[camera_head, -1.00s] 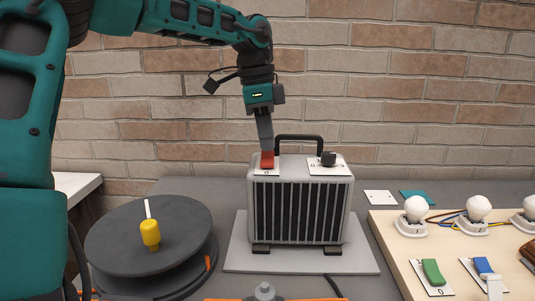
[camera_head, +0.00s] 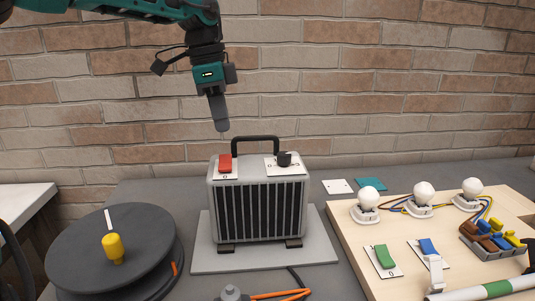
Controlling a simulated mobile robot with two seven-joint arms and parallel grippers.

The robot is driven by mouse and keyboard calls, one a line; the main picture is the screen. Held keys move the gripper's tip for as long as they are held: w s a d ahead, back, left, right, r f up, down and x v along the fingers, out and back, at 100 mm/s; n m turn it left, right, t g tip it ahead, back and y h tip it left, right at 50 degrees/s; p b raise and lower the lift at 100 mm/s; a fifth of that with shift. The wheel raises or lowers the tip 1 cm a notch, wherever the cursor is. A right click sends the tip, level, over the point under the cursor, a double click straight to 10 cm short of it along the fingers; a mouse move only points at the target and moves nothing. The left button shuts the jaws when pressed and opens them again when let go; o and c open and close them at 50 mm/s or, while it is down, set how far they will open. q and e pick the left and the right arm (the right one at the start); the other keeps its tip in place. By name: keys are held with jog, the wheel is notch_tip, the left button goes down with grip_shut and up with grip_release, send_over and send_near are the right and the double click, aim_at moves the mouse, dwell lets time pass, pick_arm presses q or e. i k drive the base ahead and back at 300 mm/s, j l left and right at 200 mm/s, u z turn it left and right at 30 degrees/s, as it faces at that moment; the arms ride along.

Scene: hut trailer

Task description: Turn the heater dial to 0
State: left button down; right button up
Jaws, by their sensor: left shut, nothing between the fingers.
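The grey heater (camera_head: 260,208) stands on a light grey base plate with its dark grille facing me. Its black dial (camera_head: 284,159) sits on a white label at the top right; I cannot read which mark it points to. A red rocker switch (camera_head: 225,162) is on the top left of the heater. My left gripper (camera_head: 221,126) is shut and empty, pointing down in the air above the red switch, apart from it and to the left of the dial. My right gripper is not clearly in view.
A black carrying handle (camera_head: 256,138) rises between switch and dial. A dark cable reel (camera_head: 150,225) with a yellow knob is at left. A wooden board (camera_head: 350,240) with bulbs and switches is at right.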

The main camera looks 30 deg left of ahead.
aim_at(283, 158)
jog(key=k+l, duration=0.75)
jog(key=l, duration=0.25)
